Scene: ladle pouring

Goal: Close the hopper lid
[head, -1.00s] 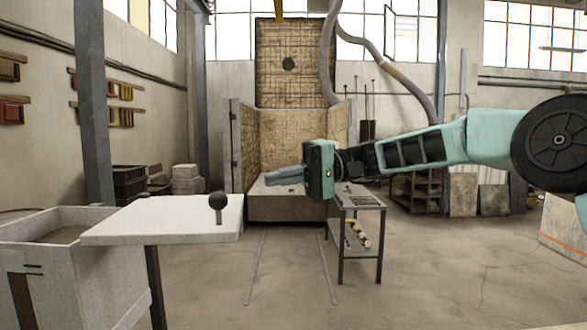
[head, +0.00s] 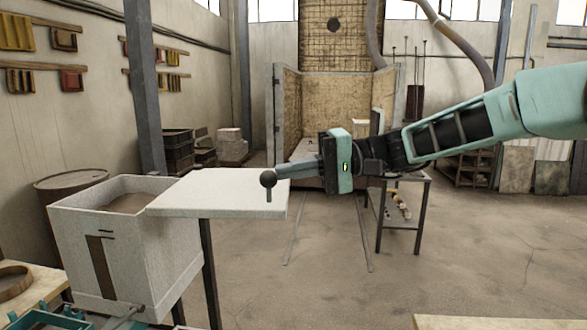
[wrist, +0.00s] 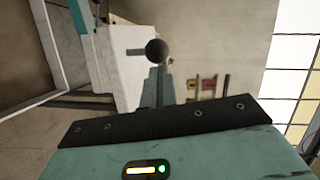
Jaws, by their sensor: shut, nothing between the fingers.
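The hopper (head: 150,255) is a pale speckled box at the left of the head view, with brown material inside its open top. Its flat white lid (head: 215,190) lies to the right of the opening, overhanging beyond the box and leaving most of the top uncovered. A dark ball knob (head: 268,179) stands at the lid's right end; it also shows in the wrist view (wrist: 157,50). My gripper (head: 284,171) is shut and empty, its fingertips pointing left right at the knob. I cannot tell whether they touch it.
A dark post (head: 211,275) stands under the lid. A rusty drum (head: 70,185) is behind the hopper. A small metal table (head: 400,205) stands behind my arm, near a brick booth (head: 335,95). Workbench edges show at the bottom; the middle floor is clear.

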